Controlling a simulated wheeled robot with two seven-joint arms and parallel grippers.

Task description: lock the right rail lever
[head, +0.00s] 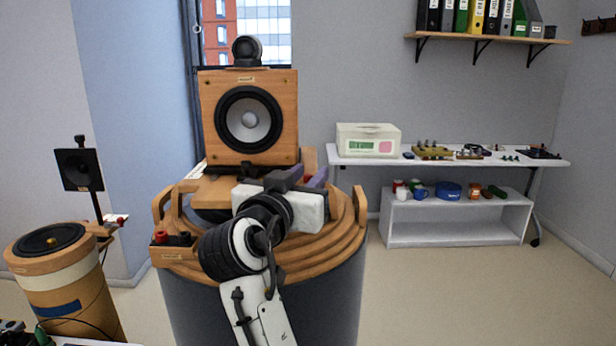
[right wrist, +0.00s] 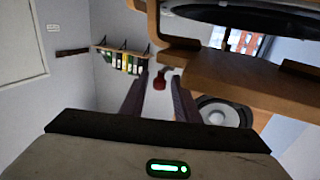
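My right gripper (head: 303,178) is over the right side of the round wooden turntable top (head: 335,250), beside the wooden speaker (head: 286,110). In the right wrist view its two purple fingers (right wrist: 159,82) are apart. A small red knob (right wrist: 160,81), which looks like the end of a lever, shows between the fingertips; I cannot tell how far beyond them it is. The fingers do not visibly touch it. My left gripper is not in view.
A wooden plank (right wrist: 235,85) lies close beside the fingers in the right wrist view. Wooden handles (head: 360,206) stand up at the stand's rim. Red and black terminals (head: 172,239) are at its front left. A white bench (head: 480,160) stands at the back right.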

